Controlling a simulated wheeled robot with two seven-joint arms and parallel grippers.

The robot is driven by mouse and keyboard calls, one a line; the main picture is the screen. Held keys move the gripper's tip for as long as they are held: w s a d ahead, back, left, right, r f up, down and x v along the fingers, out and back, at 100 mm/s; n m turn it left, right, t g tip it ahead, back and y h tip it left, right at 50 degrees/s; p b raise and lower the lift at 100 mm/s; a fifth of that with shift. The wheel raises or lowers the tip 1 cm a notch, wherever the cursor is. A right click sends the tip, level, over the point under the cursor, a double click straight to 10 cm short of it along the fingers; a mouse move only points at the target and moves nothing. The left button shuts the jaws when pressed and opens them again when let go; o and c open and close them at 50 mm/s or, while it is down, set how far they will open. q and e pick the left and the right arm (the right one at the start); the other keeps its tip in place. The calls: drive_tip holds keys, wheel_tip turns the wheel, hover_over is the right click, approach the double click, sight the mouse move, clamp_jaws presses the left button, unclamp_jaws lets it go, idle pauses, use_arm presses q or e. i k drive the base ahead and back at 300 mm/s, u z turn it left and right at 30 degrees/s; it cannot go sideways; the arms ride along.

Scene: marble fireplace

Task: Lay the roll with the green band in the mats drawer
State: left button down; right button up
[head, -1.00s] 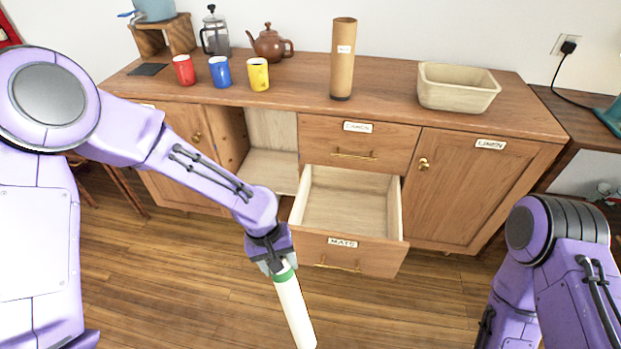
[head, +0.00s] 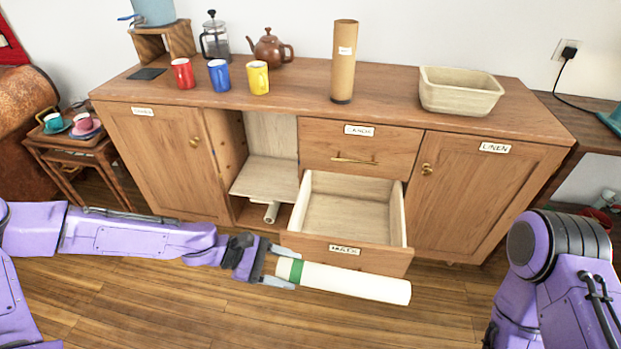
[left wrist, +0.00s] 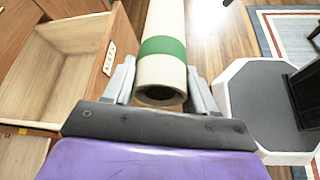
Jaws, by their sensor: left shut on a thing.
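The white roll with the green band (head: 350,281) is in my left gripper (head: 291,269), which is shut on its banded end. The roll lies nearly level, pointing right, in front of the mats drawer (head: 345,250). In the head view it covers the lower part of that drawer's front. The drawer is pulled out and its visible inside is empty. In the left wrist view, the roll (left wrist: 165,20) extends away between the fingers, and the open drawer (left wrist: 50,75) is to its left. My right arm shows at the right edge, but its gripper does not.
Above the mats drawer, another drawer (head: 362,152) is shut. The linen door (head: 472,185) to its right is shut. An open compartment on the left holds another small roll (head: 271,212) low down. A cardboard tube (head: 343,62) and a bin (head: 460,92) stand on top.

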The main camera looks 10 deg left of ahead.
sight(348, 223)
drive_tip(key=i, duration=1)
